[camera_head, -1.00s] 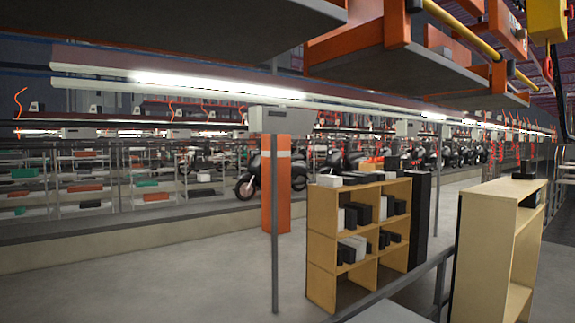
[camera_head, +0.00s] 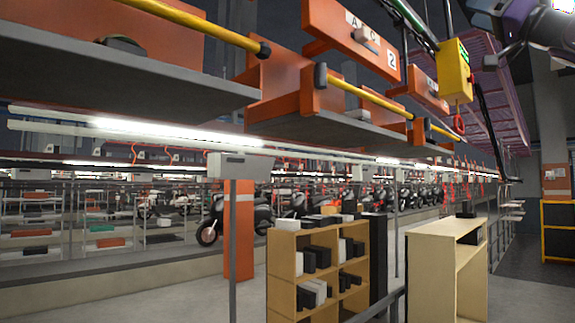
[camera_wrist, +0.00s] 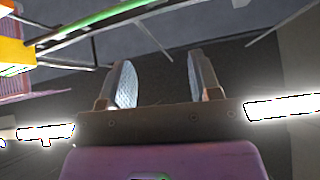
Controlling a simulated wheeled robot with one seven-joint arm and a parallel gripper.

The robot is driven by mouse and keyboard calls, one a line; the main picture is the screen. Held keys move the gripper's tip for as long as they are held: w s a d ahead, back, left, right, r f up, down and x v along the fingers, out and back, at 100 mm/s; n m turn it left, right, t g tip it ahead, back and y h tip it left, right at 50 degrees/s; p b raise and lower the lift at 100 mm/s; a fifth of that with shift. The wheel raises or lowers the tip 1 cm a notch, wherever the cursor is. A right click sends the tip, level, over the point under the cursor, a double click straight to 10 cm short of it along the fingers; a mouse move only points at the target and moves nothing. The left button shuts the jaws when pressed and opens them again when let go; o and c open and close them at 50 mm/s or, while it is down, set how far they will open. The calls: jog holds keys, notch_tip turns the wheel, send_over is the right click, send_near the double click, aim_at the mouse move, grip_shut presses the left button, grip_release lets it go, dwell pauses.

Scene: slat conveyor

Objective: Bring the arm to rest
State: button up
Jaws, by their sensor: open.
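My gripper (camera_wrist: 160,85) shows in the wrist view with its two fingers spread apart and nothing between them. Beyond the fingers is a dark grey ceiling or wall surface. In the head view, a dark and purple part of my arm (camera_head: 510,25) shows at the top right corner, high up and clear of the shelves. The gripper's fingers are not clearly seen in the head view.
An overhead conveyor with orange carriers (camera_head: 355,35) and grey slats (camera_head: 130,80) crosses the upper left. A yellow control box (camera_head: 453,72) hangs near my arm. Scooters (camera_head: 235,215) line the back.

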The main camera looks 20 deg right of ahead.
jog(key=w+a+f+m+g+h, duration=0.1)
jog(key=w+a+f+g, duration=0.25)
jog(key=a+f, duration=0.4)
jog(key=w+a+f+m+g, duration=0.2)
jog(key=a+f+g, duration=0.2)
jog(key=f, duration=0.7)
jog(key=w+a+f+m+g+h, duration=0.1)
jog(key=w+a+f+g, duration=0.25)
jog(key=a+f, duration=0.4)
jog(key=s+a+f+g+h, duration=0.2)
jog(key=s+f, duration=0.2)
jog(key=f, duration=0.6)
jog(key=s+a+f+g+h, duration=0.2)
jog(key=s+f+g+h, duration=0.1)
jog(key=f, duration=0.7)
jog(key=s+a+f+n+g+h, duration=0.1)
jog(key=s+f, duration=0.4)
jog(key=f, duration=0.5)
jog(key=shift+s+a+g+h, duration=0.4)
jog(key=shift+a+g+h, duration=0.2)
jog(key=shift+g+h, duration=0.25)
jog(key=shift+f, duration=0.1)
